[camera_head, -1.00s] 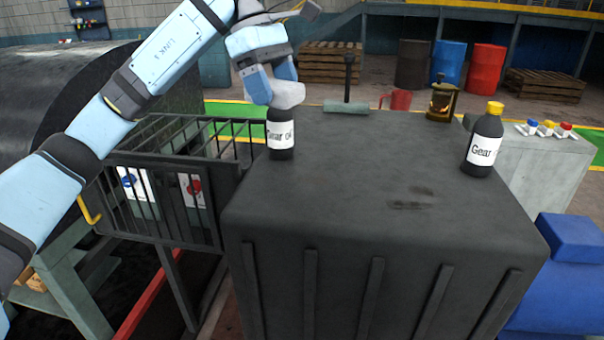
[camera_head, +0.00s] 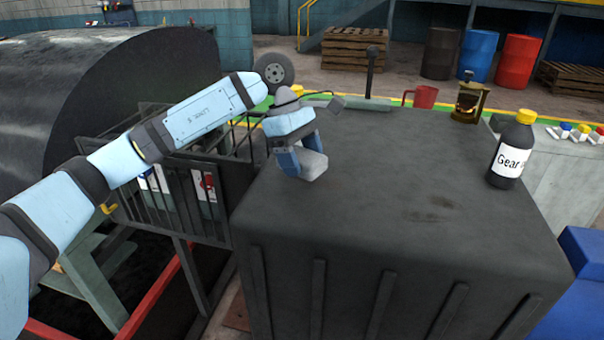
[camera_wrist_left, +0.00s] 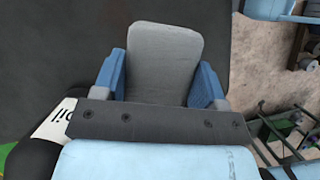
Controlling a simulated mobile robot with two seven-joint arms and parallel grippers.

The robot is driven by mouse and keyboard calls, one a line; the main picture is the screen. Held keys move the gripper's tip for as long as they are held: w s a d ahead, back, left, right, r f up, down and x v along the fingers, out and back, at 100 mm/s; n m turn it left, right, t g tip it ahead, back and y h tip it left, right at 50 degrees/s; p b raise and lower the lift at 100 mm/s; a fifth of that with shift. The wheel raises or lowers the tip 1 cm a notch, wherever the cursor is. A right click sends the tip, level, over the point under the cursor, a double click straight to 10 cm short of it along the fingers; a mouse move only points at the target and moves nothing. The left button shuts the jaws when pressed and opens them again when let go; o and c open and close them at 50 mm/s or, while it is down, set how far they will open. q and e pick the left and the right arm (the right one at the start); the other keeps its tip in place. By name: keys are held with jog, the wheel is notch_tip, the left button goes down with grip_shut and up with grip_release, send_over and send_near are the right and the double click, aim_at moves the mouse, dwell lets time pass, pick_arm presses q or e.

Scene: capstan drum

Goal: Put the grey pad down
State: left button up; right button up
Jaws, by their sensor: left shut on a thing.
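My left gripper (camera_head: 299,160) is shut on the grey pad (camera_head: 314,165), with a blue finger on each side of it. The pad is low over the left back part of the dark box top (camera_head: 380,190); I cannot tell whether it touches. In the left wrist view the pad (camera_wrist_left: 163,62) sits between the fingers of the gripper (camera_wrist_left: 160,80), with the dark top behind it. My right gripper is not in view.
A dark bottle with a label ending in "oil" (camera_wrist_left: 62,115) is close to the gripper in the wrist view. The middle of the top is clear.

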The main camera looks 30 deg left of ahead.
aim_at(302, 190)
pick_arm(q)
notch_tip(302, 190, down, 4)
jog(key=shift+f+p, duration=0.25)
jog(key=shift+p, duration=0.2)
jog(key=shift+f, duration=0.3)
jog(key=shift+f+b, duration=0.2)
jog(key=shift+b, duration=0.15)
jog(key=o, duration=0.8)
jog(key=shift+o, duration=0.2)
jog(key=shift+r+p, duration=0.4)
jog(key=shift+p, duration=0.1)
jog(key=shift+a+r+b, duration=0.2)
jog(key=shift+r+b, duration=0.1)
jog(key=shift+b, duration=0.15)
jog(key=b+v, duration=0.2)
jog(key=v, duration=0.7)
jog(key=shift+a+r, duration=0.1)
jog(key=shift+r, duration=0.25)
jog(key=shift+a+r, duration=0.25)
jog(key=shift+r, duration=0.35)
